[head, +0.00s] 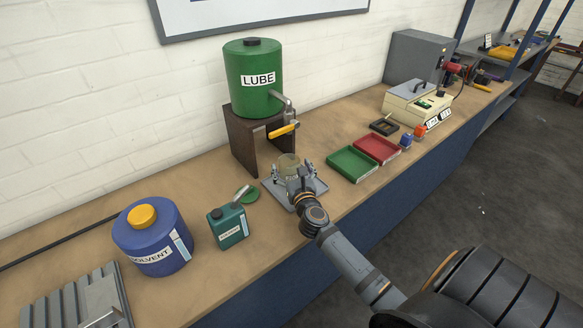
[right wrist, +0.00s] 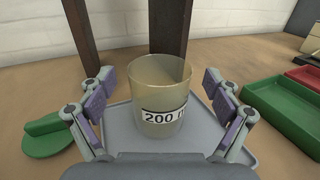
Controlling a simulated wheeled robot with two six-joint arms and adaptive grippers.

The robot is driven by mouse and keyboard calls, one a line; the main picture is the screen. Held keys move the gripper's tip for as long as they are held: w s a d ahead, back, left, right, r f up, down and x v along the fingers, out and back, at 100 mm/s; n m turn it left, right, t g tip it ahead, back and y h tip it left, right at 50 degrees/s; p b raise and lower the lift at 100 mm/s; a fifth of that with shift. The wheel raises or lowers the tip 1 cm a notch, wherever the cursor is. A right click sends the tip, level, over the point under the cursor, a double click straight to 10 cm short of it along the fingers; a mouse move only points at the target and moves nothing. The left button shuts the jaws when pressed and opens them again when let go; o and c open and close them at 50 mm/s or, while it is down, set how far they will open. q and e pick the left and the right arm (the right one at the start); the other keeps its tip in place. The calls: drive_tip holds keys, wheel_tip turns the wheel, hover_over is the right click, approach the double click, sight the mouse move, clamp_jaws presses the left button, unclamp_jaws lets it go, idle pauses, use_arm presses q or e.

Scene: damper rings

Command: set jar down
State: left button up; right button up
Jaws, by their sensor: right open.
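A clear jar (right wrist: 158,95) with a white label reading "200 m" stands upright on a grey tray (right wrist: 120,135) in the right wrist view. In the head view the jar (head: 288,165) shows partly behind my right gripper, on the grey tray (head: 277,196). My right gripper (right wrist: 160,95) is open, with one finger on each side of the jar and a visible gap on both sides. In the head view the right gripper (head: 297,182) reaches in over the tray. My left gripper is not in view.
The green LUBE tank (head: 253,85) stands on a dark stand (head: 243,143) behind the jar. A green lid (head: 248,195) and green can (head: 228,227) are to the left. Green (head: 352,165) and red (head: 377,149) trays are to the right.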

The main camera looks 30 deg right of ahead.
drive_tip(key=v, duration=1.2)
clamp_jaws()
idle(0.4)
idle(1.2)
